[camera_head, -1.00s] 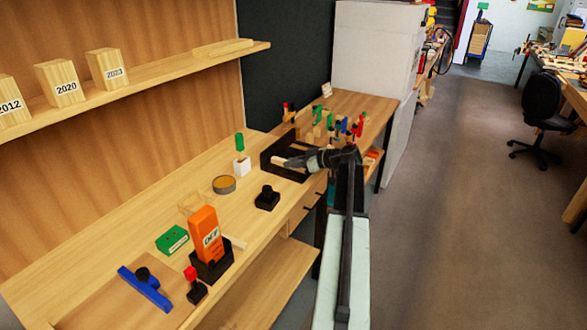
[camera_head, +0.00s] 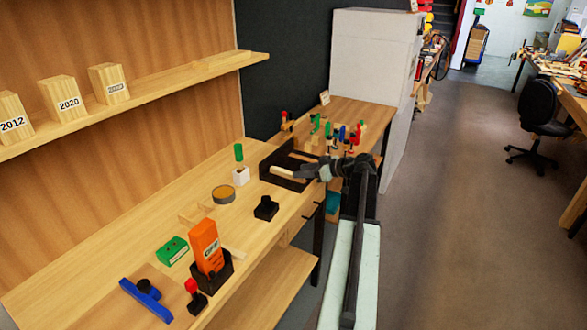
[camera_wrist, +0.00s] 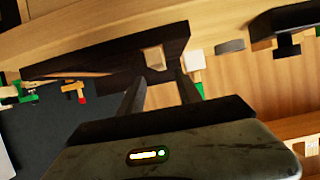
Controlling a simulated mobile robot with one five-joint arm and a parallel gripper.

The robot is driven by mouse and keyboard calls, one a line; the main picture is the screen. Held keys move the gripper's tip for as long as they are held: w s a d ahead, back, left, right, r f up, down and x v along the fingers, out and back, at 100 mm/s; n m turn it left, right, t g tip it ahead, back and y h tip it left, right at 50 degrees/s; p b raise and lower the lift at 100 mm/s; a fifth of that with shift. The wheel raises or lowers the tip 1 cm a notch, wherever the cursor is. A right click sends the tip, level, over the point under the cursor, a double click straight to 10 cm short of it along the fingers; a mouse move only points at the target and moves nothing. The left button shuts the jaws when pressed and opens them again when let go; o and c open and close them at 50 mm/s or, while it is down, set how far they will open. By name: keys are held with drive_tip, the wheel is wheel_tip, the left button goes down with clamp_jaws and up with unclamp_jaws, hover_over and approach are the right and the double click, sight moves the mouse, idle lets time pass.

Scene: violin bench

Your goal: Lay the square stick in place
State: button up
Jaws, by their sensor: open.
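A pale square stick (camera_head: 282,173) lies in a dark open tray (camera_head: 273,178) at the far part of the bench. In the wrist view its pale end (camera_wrist: 153,58) shows against the dark tray (camera_wrist: 95,57). My gripper (camera_head: 307,171) is at the tray's right side, close to the stick's right end. In the wrist view my gripper's two fingers (camera_wrist: 158,82) are spread, with the stick's end just beyond the tips and nothing between them. I cannot tell the exact gap.
Several clamps (camera_head: 340,133) stand beyond.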

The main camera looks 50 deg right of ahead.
drive_tip(key=p+v, duration=0.1)
drive_tip(key=v, duration=0.5)
